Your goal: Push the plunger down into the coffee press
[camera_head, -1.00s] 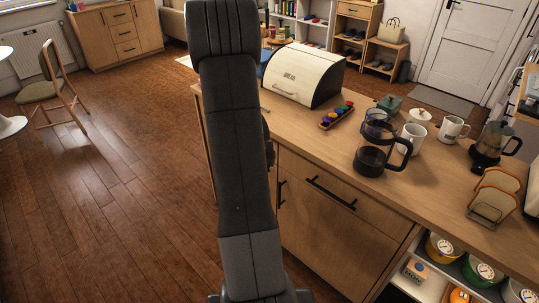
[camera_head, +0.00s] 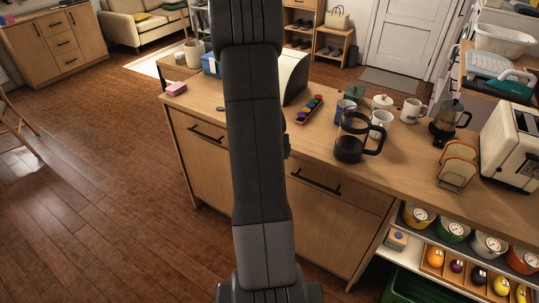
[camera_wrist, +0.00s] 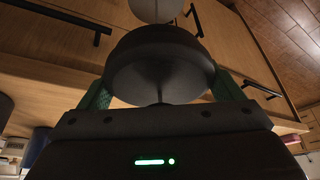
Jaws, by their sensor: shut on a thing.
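The coffee press (camera_head: 350,151) is a clear glass beaker with a dark lower part and a black handle, upright on the wooden counter, open at the top. In the wrist view my gripper (camera_wrist: 163,90) is shut on the plunger (camera_wrist: 160,55). The plunger shows a dark domed lid, a thin rod on the near side and a pale round disc at the far end. The green fingers are on either side of it.
A dark coffee pot (camera_head: 449,117), a toast rack (camera_head: 457,168) and a toaster (camera_head: 513,140) are to the right. The front counter strip is clear.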

